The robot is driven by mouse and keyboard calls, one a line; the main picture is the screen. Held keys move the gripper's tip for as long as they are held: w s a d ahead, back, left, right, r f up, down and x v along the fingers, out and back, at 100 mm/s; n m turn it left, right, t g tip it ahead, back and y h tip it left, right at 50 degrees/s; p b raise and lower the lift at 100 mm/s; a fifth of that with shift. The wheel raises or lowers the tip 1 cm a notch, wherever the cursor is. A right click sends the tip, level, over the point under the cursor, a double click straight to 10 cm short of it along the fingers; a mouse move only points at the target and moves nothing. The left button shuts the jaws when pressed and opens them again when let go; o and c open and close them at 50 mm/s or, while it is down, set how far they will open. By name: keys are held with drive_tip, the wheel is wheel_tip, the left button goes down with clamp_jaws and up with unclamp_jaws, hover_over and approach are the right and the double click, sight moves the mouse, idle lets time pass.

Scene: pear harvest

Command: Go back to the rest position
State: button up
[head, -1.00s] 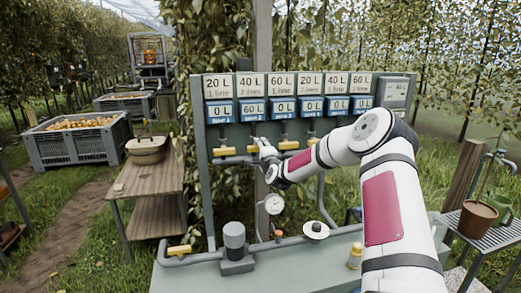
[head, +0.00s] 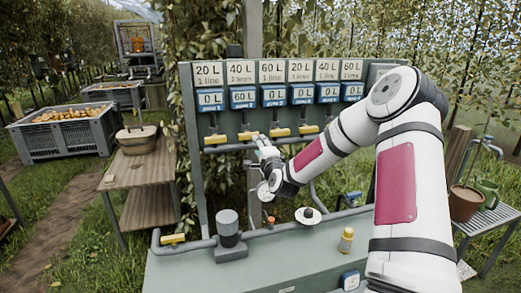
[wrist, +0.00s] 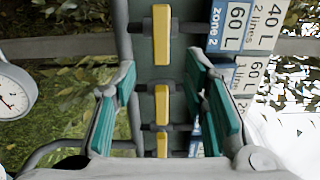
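My gripper (head: 262,148) is in front of the valve panel, just below the row of yellow valve handles. In the wrist view its two green-padded fingers (wrist: 163,110) stand wide apart with nothing gripped between them. Yellow handles show beyond the gap, apart from the pads. In the head view the second handle (head: 248,135) and third handle (head: 280,132) lie level across their pipes. The zone 2 display (head: 243,97) reads 60 L under a 40 L, 2 lines label. The other blue displays appear to read 0 L.
A round gauge (wrist: 12,98) hangs near the gripper.

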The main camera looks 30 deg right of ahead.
drive_tip(key=shift+s+a, duration=0.15)
drive_tip(key=shift+s, duration=0.4)
drive_tip(key=s+a+r+n+g+y, duration=0.2)
drive_tip(key=s+a+r+n+g, duration=0.15)
drive_tip(key=a+n, duration=0.45)
drive_tip(key=s+a+r+n+g+y, duration=0.2)
drive_tip(key=s+a+n, duration=0.3)
drive_tip(key=a, duration=0.4)
drive_tip(key=s+a+r+n+g, duration=0.1)
drive_tip(key=s+a+n+g, duration=0.1)
drive_tip(key=s, duration=0.9)
drive_tip(key=s+a+r+n+g, duration=0.2)
drive_tip(key=s+a+n, duration=0.1)
drive_tip(key=s, duration=0.8)
drive_tip(key=s+a+r+n+g+y, duration=0.1)
drive_tip(key=s+a+r+n+g, duration=0.1)
drive_tip(key=s, duration=0.9)
drive_tip(key=shift+s+a+n, duration=0.15)
drive_tip(key=shift+a+n, duration=0.55)
drive_tip(key=shift+a, duration=0.1)
